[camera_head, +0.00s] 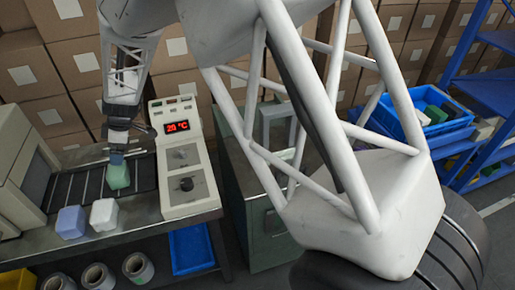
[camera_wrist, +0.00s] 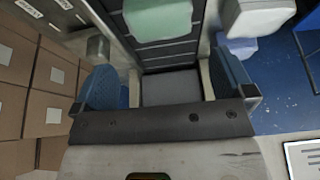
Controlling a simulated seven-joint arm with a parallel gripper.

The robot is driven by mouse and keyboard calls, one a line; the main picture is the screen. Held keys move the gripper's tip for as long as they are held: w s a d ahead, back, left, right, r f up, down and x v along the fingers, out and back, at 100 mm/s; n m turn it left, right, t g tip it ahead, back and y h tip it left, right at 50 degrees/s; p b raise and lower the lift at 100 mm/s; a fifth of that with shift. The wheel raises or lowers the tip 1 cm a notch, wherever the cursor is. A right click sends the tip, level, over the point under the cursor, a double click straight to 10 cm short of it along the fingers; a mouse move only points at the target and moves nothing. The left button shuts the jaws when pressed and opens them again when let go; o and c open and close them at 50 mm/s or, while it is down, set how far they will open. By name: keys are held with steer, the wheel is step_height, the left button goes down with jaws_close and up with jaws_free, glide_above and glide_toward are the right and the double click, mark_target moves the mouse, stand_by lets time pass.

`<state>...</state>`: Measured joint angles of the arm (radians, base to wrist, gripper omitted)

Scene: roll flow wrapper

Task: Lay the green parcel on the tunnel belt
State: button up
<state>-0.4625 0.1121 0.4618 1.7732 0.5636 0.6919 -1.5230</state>
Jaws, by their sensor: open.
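The green parcel (camera_head: 118,176) sits on the dark slatted tunnel belt (camera_head: 88,190), toward its right end. My gripper (camera_head: 117,156) is just above or at the parcel in the head view; the exact gap is hard to tell. In the wrist view my gripper (camera_wrist: 165,85) is open, with its two blue-padded fingers apart and nothing between them. There the green parcel (camera_wrist: 158,16) lies beyond the fingertips, over the belt (camera_wrist: 167,54), partly cut off by the frame's top.
A lavender parcel (camera_head: 71,222) and a white parcel (camera_head: 104,215) stand on the metal counter in front of the belt. The control panel (camera_head: 184,170) with a red display is right of the belt. The tunnel housing (camera_head: 22,180) is at left. Cartons are stacked behind.

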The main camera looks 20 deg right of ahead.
steer(key=s+d+r+m+t+h, duration=0.1)
steer(key=s+d+r+m, duration=0.2)
steer(key=s+d+r, duration=0.35)
steer(key=s+d+r+m, duration=0.3)
steer(key=d+r, duration=0.1)
steer(key=d, duration=0.5)
steer(key=s+d+r+m+t+h, duration=0.1)
steer(key=s+d+r+m, duration=0.2)
steer(key=s+d+r, duration=0.4)
steer(key=s+d+r+m+h, duration=0.1)
steer(key=s+d+m+h, duration=0.1)
steer(key=s+d+m, duration=0.7)
steer(key=s+d, duration=0.8)
steer(key=s, duration=0.3)
steer(key=shift+s+d+r+t+h, duration=0.2)
steer(key=shift+d+t+h, duration=0.1)
steer(key=shift+d, duration=0.1)
